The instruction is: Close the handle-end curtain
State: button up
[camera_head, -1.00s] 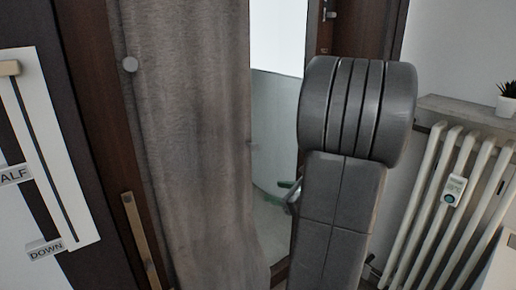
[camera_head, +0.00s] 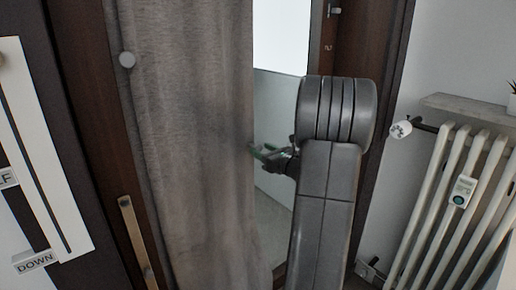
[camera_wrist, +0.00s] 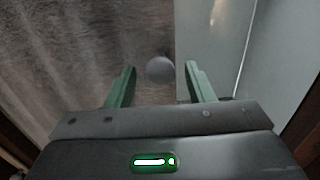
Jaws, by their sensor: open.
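The grey-brown curtain (camera_head: 195,140) hangs over the left part of the dark wooden frame, on the side of the gold handle (camera_head: 137,240). A pale strip of opening shows to its right. A round grey knob (camera_wrist: 160,69) sits at the curtain's right edge in the wrist view. My gripper (camera_head: 258,150) is at that edge in the head view. In the wrist view its green fingers (camera_wrist: 160,80) are open, one on each side of the knob and apart from it.
A white radiator (camera_head: 450,190) with a valve (camera_head: 401,129) stands on the right under a grey ledge (camera_head: 470,107). A white panel with a slot and a DOWN label (camera_head: 35,261) is on the left. Free room lies in the opening beside the curtain.

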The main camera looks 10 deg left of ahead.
jog(key=shift+x, duration=1.45)
jog(key=shift+c, duration=0.4)
